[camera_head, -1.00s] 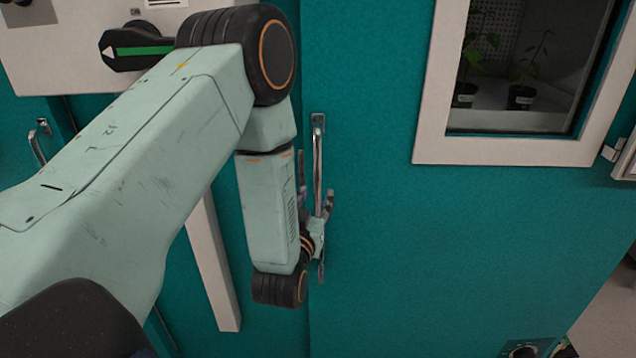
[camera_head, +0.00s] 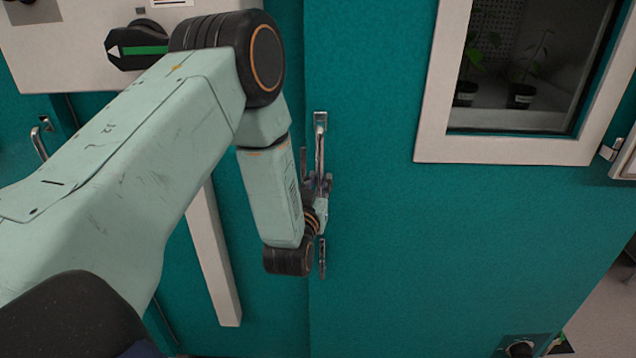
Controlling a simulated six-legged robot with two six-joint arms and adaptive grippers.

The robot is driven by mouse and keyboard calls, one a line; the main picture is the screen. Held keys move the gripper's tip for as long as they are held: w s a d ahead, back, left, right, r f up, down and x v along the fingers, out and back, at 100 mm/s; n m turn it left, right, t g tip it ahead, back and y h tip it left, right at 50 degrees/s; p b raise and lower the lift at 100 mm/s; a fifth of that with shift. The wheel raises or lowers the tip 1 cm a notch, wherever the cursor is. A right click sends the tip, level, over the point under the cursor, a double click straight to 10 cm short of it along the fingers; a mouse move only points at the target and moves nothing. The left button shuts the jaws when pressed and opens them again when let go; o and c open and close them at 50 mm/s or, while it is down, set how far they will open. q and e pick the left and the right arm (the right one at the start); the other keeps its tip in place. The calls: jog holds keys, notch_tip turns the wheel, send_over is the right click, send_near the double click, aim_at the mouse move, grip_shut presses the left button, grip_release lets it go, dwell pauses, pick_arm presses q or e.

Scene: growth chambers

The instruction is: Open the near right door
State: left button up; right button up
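The near right door (camera_head: 450,250) is a teal panel with a white-framed window, and its edge is flush with the panel to its left. Its upright metal handle (camera_head: 322,262) stands near that left edge. My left gripper (camera_head: 318,186) is at the middle of the handle, with a finger visible on its right side, very close to the bar. The wrist and the handle hide part of the fingers, and I cannot tell whether they clamp the bar. My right gripper is not in view.
A white panel (camera_head: 40,55) with a black and green rotary switch (camera_head: 135,48) is at the upper left. Another metal handle (camera_head: 40,140) is at the far left. Potted plants (camera_head: 520,95) show behind the window. The floor is visible at the lower right.

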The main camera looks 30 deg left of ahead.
pick_arm(q)
jog(key=shift+c, duration=0.7)
jog(key=shift+w+d, duration=0.1)
jog(key=shift+d, duration=0.1)
grip_shut()
jog(key=shift+a, duration=0.1)
